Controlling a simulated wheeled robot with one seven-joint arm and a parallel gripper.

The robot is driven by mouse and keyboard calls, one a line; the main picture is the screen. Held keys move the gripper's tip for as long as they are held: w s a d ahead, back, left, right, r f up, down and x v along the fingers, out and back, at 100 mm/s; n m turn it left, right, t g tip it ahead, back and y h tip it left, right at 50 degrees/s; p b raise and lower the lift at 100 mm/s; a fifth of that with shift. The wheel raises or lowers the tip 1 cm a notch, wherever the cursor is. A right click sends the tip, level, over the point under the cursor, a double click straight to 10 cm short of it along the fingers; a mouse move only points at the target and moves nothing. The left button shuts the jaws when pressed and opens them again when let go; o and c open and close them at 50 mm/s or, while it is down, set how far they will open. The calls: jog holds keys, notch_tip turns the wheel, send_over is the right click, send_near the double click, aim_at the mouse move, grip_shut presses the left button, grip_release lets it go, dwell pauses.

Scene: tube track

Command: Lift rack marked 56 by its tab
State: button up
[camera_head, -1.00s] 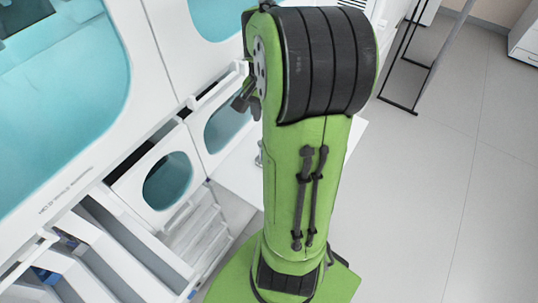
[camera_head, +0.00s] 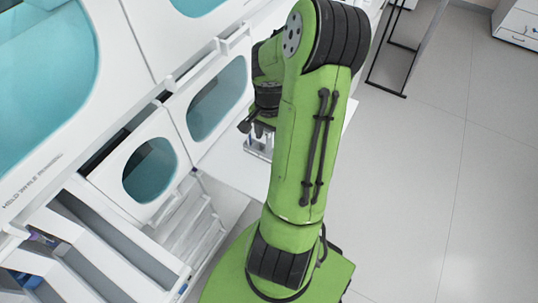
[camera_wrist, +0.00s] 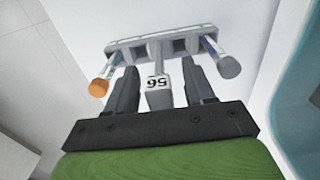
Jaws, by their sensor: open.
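The rack marked 56 (camera_wrist: 192,44) is pale grey and shows in the wrist view beyond my fingertips. Its tab (camera_wrist: 158,82) carries the number 56, upside down in the picture, and points towards me. A tube with an orange cap (camera_wrist: 98,88) sits at its left end and one with a grey cap (camera_wrist: 229,67) at its right end. My gripper (camera_wrist: 160,70) is open, with one dark finger on each side of the tab. Contact cannot be told. In the head view my gripper (camera_head: 262,128) is partly hidden behind my green arm, above the rack (camera_head: 258,147).
A white bench (camera_head: 226,165) lies under the rack. White cabinets with teal windows (camera_head: 216,98) stand close on the left. Slanted white trays (camera_head: 105,235) are at lower left. The grey floor (camera_head: 445,190) at right is clear, with a dark metal frame (camera_head: 388,87) further back.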

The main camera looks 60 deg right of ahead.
jog(key=shift+f, duration=0.35)
jog(key=shift+r, duration=0.1)
grip_shut()
